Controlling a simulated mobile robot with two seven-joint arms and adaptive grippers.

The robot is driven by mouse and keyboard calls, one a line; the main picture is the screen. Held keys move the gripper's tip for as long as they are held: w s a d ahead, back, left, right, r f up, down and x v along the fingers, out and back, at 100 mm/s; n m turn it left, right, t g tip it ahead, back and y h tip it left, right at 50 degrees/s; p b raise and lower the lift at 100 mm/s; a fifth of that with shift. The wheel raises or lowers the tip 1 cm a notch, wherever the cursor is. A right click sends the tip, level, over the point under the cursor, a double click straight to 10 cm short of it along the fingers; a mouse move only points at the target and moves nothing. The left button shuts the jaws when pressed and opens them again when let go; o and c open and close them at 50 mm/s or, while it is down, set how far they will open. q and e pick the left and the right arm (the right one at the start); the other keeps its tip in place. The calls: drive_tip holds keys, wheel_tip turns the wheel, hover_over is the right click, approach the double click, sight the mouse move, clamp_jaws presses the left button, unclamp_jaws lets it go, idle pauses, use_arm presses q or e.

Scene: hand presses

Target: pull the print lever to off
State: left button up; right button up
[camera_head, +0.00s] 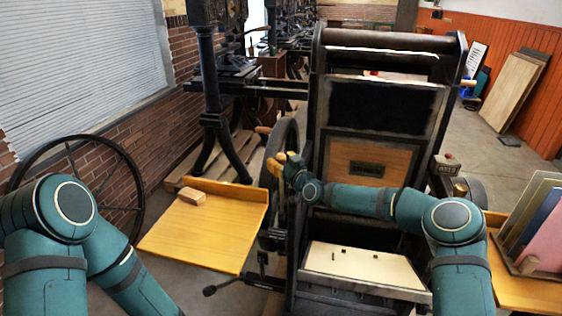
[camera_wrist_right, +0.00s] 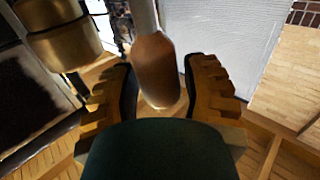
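The print lever appears to be the metal rod with a rounded wooden handle (camera_wrist_right: 155,70) in the right wrist view. My right gripper (camera_wrist_right: 160,95) is open, with one finger on each side of that handle. A gap shows on both sides, so it is not clamped. In the head view my right gripper (camera_head: 277,164) is at the left side of the press (camera_head: 380,105), beside its large wheel. A light wooden handle end (camera_head: 263,130) shows just above it; I cannot tell if it is the same handle. My left gripper is out of the head view.
A yellow wooden side table (camera_head: 205,235) with a small wood block (camera_head: 192,196) stands left of the press. A rack of coloured boards (camera_head: 540,225) stands at right. A spoked wheel (camera_head: 130,185) is at left.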

clamp_jaws()
drive_tip(key=shift+s+a+f+b, duration=0.15)
drive_tip(key=shift+s+b, duration=0.3)
drive_tip(key=shift+b, duration=0.25)
use_arm(q)
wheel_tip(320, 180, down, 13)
drive_tip(key=b, duration=1.2)
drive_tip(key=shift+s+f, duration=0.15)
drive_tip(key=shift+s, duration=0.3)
use_arm(e)
drive_tip(key=s+a+f+n+t+y, duration=0.1)
drive_tip(key=s+a+f+n+y, duration=0.1)
drive_tip(key=s, duration=0.5)
drive_tip(key=s+a+f+n+t+y, duration=0.2)
drive_tip(key=s+a+f+n+y, duration=0.1)
drive_tip(key=s+f+n, duration=0.3)
drive_tip(key=shift+s+y, duration=0.4)
drive_tip(key=shift+s, duration=0.9)
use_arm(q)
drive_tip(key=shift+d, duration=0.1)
use_arm(e)
drive_tip(key=shift+f+n, duration=0.1)
drive_tip(key=shift+n, duration=0.2)
drive_tip(key=o, duration=0.6)
unclamp_jaws()
drive_tip(key=shift+c, duration=0.2)
